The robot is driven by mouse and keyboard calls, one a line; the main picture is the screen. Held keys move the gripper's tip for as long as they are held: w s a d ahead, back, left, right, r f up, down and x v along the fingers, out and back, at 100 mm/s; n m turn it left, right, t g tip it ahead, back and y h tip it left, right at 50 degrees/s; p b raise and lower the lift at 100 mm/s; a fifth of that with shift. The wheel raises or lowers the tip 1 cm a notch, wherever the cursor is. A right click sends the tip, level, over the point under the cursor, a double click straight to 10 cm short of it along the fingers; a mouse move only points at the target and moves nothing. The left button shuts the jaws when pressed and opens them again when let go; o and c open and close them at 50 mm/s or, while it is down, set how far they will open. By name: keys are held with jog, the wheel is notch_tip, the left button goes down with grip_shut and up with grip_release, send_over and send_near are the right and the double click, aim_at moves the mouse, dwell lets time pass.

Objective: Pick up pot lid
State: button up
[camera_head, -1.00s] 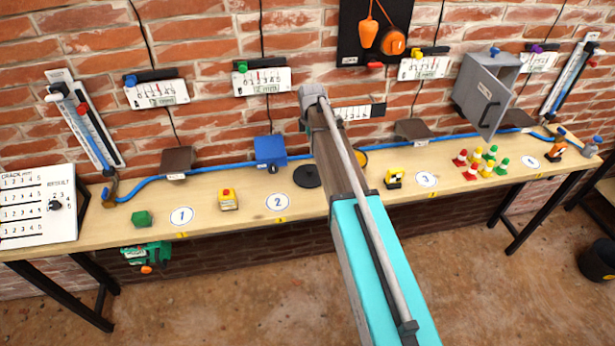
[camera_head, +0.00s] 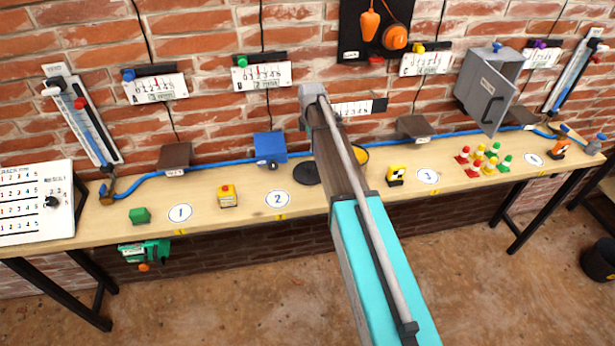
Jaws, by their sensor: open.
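No thing in view can be made out for certain as a pot lid. A flat dark round disc (camera_head: 306,173) lies on the workbench, just left of my arm, and may be the lid; no knob can be made out on it. A yellow-rimmed round thing (camera_head: 361,155) is partly hidden behind my arm, to the right of the disc. My turquoise and grey arm reaches up the middle of the view. Its gripper cannot be seen; it is hidden behind the arm or out of frame.
The long wooden workbench (camera_head: 241,207) stands against a brick wall. An open grey cabinet (camera_head: 486,90) hangs at right.

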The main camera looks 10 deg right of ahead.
aim_at(310, 166)
jog(key=shift+f+b, duration=2.9)
jog(key=shift+f, duration=0.25)
jog(key=shift+f, duration=0.1)
jog(key=shift+s+a+f+b, duration=0.1)
jog(key=shift+f+b, duration=1.2)
jog(key=shift+a+f+b, duration=0.1)
jog(key=shift+f+b, duration=1.15)
jog(key=shift+b, duration=0.05)
grip_shut()
